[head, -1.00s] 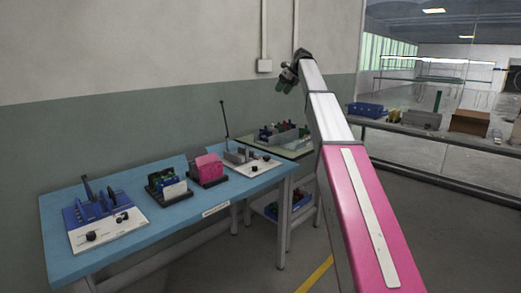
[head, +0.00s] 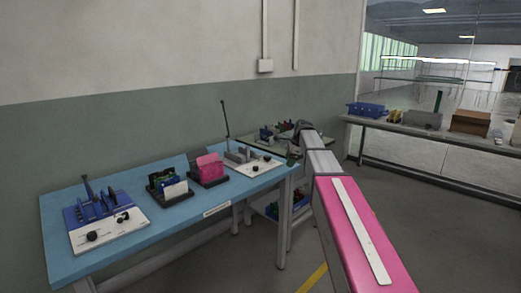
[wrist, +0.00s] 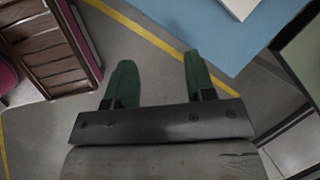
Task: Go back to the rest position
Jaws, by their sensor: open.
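My gripper (wrist: 158,75) is open and empty in the wrist view, its two green fingers spread wide over bare grey floor. In the head view, my gripper (head: 293,154) is small and partly hidden behind my arm, near the right end of the blue table (head: 130,245). My arm stretches forward from the bottom right. The blue table's edge also shows at the top right of the wrist view (wrist: 205,35), apart from the fingers.
A blue fixture (head: 97,212), a black holder (head: 165,186), a pink-fronted holder (head: 209,168) and a white-based fixture (head: 254,166) stand on the table. A grey bench (head: 435,135) with bins runs along the right. A brown slatted object (wrist: 50,50) lies left of my fingers.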

